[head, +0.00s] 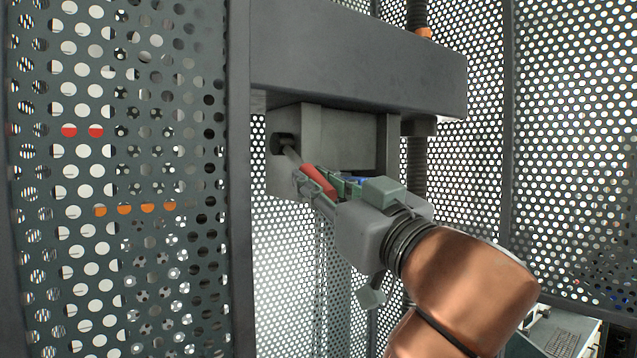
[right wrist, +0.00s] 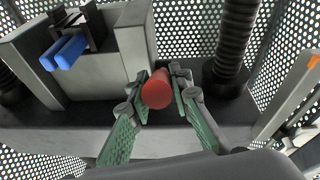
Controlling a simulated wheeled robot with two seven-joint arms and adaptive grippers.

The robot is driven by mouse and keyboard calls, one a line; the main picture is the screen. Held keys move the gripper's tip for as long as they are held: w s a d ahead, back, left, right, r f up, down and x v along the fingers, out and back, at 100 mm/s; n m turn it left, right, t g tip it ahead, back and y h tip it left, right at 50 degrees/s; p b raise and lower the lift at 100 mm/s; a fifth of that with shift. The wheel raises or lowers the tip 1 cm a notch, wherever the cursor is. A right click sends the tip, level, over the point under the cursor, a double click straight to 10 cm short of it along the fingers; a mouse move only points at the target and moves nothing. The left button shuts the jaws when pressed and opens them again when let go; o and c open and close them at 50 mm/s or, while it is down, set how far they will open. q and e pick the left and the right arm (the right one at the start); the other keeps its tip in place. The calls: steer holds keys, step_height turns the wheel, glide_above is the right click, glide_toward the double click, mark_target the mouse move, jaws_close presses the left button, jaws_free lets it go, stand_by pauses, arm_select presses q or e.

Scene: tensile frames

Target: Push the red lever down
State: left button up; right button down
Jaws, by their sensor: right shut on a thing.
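The red lever (head: 318,179) sticks out from the front of a grey block under the machine's dark crossbeam. Its grey shaft runs up and left into a dark slot in the block. My right gripper (head: 319,188) is at the lever, with its fingers around the red grip. In the right wrist view the round red end of the lever (right wrist: 157,90) sits between the two fingers of my right gripper (right wrist: 156,97), which are shut on it. Part of the grip is hidden by the fingers in the head view. My left gripper is not in view.
The dark crossbeam (head: 355,57) is above my gripper. Perforated panels stand at the left (head: 115,250) and right (head: 570,130). A threaded column (right wrist: 232,45) rises close by the lever. A blue handle (right wrist: 64,52) sits on the block to the left in the wrist view.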

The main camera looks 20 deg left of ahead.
steer(key=c, duration=1.7)
jaws_free()
steer(key=shift+a, duration=0.15)
steer(key=shift+c, duration=0.2)
steer(key=v, duration=1.2)
